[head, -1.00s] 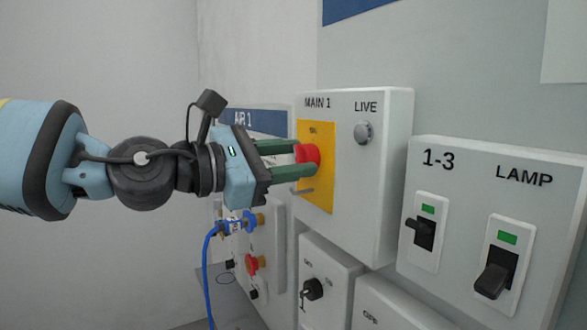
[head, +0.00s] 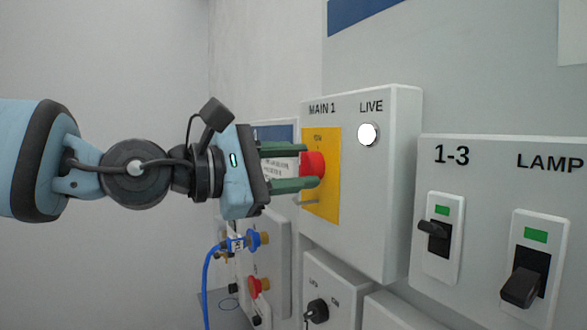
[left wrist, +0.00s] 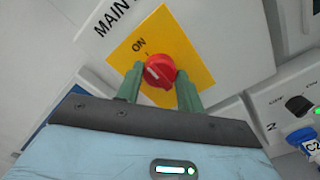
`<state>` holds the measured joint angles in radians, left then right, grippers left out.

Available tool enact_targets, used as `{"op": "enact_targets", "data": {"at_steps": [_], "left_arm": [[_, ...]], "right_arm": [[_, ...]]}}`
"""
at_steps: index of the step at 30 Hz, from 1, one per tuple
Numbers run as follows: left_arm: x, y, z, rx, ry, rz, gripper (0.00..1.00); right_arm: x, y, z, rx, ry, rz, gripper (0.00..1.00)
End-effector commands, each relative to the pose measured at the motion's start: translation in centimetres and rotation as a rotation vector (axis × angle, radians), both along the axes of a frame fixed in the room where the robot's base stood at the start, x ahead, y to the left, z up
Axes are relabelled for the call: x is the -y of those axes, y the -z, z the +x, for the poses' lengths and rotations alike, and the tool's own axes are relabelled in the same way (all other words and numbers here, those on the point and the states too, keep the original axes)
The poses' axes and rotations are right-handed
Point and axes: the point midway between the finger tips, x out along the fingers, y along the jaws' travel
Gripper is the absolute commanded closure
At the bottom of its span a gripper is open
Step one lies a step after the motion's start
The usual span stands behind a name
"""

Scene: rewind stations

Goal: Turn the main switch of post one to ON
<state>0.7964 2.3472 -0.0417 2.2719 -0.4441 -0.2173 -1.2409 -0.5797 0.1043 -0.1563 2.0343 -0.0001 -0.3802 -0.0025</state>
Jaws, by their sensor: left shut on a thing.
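The main switch is a red rotary knob (head: 312,164) on a yellow plate (head: 329,205), on the front of the grey box (head: 367,215) lettered MAIN 1. My left gripper (head: 312,168) is shut on the knob, with one green finger on each side. The left wrist view also shows the knob (left wrist: 159,71) between the fingers, with a pale mark on its face and the word ON on the plate above it. The LIVE lamp (head: 368,134) on the box glows white. My right gripper is not in view.
A 1-3 and LAMP switch box (head: 490,160) stands to the right. Below are a key switch (head: 317,310), a red button (head: 259,286) and a blue connector with a blue hose (head: 207,270). The left side is open before a bare wall.

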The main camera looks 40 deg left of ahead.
Motion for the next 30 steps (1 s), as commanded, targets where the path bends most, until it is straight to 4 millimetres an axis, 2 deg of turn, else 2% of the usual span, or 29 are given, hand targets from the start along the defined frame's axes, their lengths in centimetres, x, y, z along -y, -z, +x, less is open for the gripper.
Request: {"op": "enact_targets", "data": {"at_steps": [5,6,10,22,30], "left_arm": [[0.0,-0.2,0.0,0.007,-0.001,0.003,0.86],[0.0,-0.2,0.0,0.007,-0.001,0.003,0.58],[0.0,-0.2,0.0,0.005,-0.001,0.001,0.41],[-0.2,-0.1,-0.3,0.002,-0.001,0.0,0.41],[-1.0,-0.1,-2.7,0.005,0.0,0.0,0.41]], "right_arm": [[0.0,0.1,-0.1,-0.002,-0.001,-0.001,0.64],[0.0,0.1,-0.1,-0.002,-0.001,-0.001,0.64],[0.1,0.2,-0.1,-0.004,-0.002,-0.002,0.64],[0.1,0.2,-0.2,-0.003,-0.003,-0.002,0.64],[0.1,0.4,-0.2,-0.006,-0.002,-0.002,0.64]]}}
